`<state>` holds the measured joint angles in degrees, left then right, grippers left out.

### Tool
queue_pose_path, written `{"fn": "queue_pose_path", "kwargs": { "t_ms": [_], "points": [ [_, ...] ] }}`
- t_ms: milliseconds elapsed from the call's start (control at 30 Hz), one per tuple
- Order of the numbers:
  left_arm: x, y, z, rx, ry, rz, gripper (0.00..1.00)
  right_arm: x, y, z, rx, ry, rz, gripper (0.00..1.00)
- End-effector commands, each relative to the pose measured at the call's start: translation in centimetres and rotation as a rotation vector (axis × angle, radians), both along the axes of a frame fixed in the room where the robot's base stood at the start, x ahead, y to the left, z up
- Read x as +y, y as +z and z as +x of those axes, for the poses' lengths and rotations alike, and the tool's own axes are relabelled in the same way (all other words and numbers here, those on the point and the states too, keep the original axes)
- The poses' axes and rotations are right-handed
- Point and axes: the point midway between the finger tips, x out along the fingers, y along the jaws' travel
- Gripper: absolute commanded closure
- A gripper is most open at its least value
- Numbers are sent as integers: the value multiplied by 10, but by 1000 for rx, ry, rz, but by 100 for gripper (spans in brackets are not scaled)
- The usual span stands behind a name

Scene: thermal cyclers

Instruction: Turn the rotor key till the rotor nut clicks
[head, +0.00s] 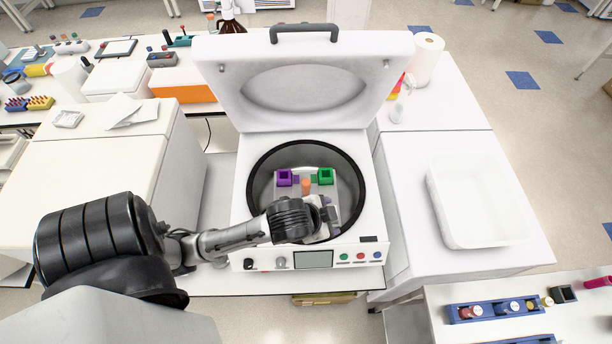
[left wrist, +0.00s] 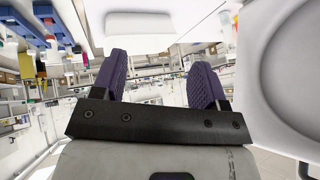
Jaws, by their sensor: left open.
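An open centrifuge (head: 238,212) stands in the middle of the head view, its lid raised. In its round bowl sits a grey rotor (head: 291,199) with a purple bucket (head: 284,178) and a green bucket (head: 326,176). A small orange upright piece (head: 306,187) stands at the rotor's middle; I cannot tell whether it is the rotor key or the nut. My left arm comes in over the bowl's front edge and its wrist hides the near part of the rotor. My left gripper's fingers (left wrist: 165,82) are apart with nothing between them in the left wrist view.
The raised lid (head: 300,80) stands behind the bowl. A white bench with an empty white tray (head: 478,240) is on the right, and another bench (head: 95,170) is on the left. A blue rack (head: 495,310) with bottles is at the lower right.

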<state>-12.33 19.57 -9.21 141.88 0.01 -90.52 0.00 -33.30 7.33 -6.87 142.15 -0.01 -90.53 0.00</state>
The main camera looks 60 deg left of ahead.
Motion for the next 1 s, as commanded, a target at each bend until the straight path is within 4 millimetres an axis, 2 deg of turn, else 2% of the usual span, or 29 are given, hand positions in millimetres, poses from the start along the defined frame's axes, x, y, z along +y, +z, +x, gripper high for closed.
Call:
{"fn": "queue_pose_path", "kwargs": {
  "t_ms": [33,200,300,433,567,600,700,767,833,1000],
  "points": [
    [13,-9,25,-57,-32,78,33,0,-30,0,1,-1,1,100],
    [54,-8,87,-123,-114,309,33,1,-73,0,2,-4,5,100],
    [87,-16,113,-82,-144,413,33,2,-95,0,2,-5,7,100],
    [141,-31,132,33,-138,486,33,3,-116,0,1,-6,9,100],
    [204,-53,130,202,-51,454,33,4,-129,1,1,-8,12,100],
    [222,-63,124,265,-11,418,33,4,-130,1,1,-8,12,100],
    [253,-89,102,412,99,298,33,4,-126,1,1,-8,12,100],
    [260,-105,91,480,165,207,33,4,-125,1,0,-8,12,100],
    [258,-123,82,543,239,88,33,4,-125,1,-1,-8,12,100],
    [245,-138,72,625,435,-182,33,2,-125,1,-2,-4,7,100]
  ]
}}
